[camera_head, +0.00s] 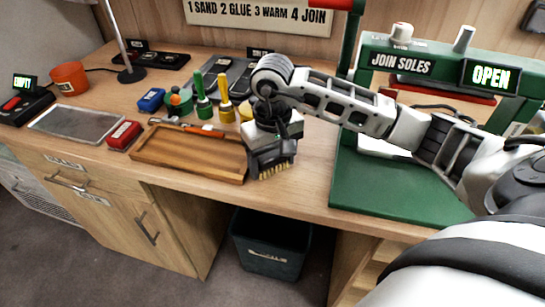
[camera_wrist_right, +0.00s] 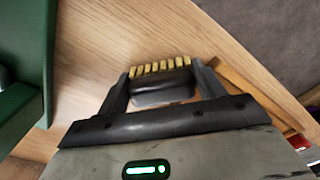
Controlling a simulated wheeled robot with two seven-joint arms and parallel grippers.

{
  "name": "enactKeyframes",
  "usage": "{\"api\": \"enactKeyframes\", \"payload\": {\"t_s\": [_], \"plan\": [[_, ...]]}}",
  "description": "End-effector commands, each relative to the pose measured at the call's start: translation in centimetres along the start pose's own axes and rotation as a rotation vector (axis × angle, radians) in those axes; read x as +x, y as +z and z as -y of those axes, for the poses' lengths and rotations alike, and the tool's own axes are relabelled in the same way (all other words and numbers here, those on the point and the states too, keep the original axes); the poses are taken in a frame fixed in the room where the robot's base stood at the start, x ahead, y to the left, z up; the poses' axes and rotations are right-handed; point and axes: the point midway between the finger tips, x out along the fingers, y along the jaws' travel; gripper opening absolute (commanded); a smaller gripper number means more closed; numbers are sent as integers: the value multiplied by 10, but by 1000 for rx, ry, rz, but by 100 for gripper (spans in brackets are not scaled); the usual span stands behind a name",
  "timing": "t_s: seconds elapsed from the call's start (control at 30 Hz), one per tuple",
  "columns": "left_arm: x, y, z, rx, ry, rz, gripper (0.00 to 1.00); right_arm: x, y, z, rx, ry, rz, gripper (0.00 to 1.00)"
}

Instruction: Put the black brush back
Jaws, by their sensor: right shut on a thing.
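My right gripper (camera_head: 268,148) reaches in from the right and points down at the right end of the wooden tray. It is shut on the black brush (camera_head: 274,163), a dark block with a row of yellow bristles. In the right wrist view the brush (camera_wrist_right: 162,88) sits between both fingers, bristles outward. I cannot tell whether it touches the table. The shallow wooden tray (camera_head: 190,172) lies just left of the gripper, which hides part of its right end. My left gripper is not in view.
The green press (camera_head: 395,190) with its "OPEN" display stands close on the right. Green and yellow-handled tools (camera_head: 203,108) stand behind the tray. A red box (camera_head: 124,134) lies at its left. Bare tabletop shows between the brush and press. A dark bin (camera_head: 270,240) stands below.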

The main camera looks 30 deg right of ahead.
Motion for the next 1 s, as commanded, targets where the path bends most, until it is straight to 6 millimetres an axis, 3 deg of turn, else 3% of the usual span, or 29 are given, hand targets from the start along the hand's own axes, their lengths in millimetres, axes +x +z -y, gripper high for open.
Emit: {"api": "enactKeyframes", "payload": {"t_s": [0.43,0.47,0.77,1.0], "plan": [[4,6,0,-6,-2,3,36,10,0,0,0,0,-1,44],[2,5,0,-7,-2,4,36,8,0,0,0,0,-1,77],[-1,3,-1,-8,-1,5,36,6,0,0,0,0,0,77],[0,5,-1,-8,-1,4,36,-21,-2,0,0,0,-9,77]]}}
